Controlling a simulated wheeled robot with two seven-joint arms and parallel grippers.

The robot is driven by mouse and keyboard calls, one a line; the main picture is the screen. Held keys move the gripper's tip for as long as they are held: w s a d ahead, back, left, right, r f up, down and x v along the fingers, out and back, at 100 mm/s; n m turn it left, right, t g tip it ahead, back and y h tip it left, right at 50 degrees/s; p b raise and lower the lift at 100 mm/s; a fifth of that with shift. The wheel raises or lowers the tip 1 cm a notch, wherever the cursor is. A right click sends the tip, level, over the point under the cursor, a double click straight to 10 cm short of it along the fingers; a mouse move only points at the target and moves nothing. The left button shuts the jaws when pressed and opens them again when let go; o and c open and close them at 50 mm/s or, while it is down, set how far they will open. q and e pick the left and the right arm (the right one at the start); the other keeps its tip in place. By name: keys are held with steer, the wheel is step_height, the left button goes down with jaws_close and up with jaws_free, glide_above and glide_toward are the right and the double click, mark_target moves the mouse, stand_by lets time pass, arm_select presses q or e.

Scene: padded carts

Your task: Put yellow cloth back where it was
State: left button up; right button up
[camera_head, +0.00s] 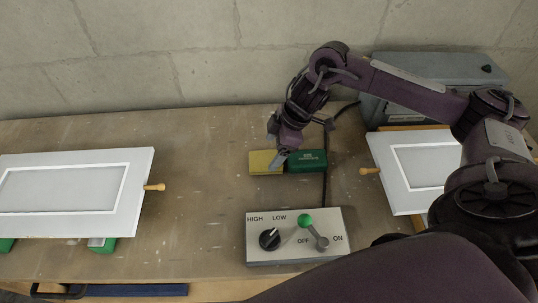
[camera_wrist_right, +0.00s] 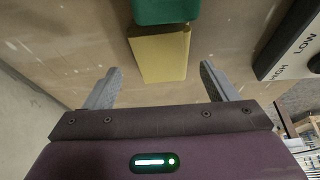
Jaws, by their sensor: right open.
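The yellow cloth (camera_head: 262,162) lies folded flat on the table, just left of a green block (camera_head: 307,160) and close against it or touching it. It also shows in the right wrist view (camera_wrist_right: 160,55), with the green block (camera_wrist_right: 165,10) beyond it. My right gripper (camera_head: 277,150) is over the cloth in the head view, partly covering its right side. In the right wrist view its two grey fingers (camera_wrist_right: 158,83) are apart, with the cloth's near edge ahead of and between them, and nothing is held. My left gripper is not in view.
A control box (camera_head: 293,252) with a knob and a green-tipped lever stands at the front. White framed panels lie at left (camera_head: 70,190) and right (camera_head: 400,165). A grey case (camera_head: 400,75) stands at the back right. The table's left-middle (camera_head: 200,170) is clear.

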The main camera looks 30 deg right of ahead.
steer(key=v, duration=0.8)
steer(key=shift+b, duration=0.3)
steer(key=shift+a, duration=0.1)
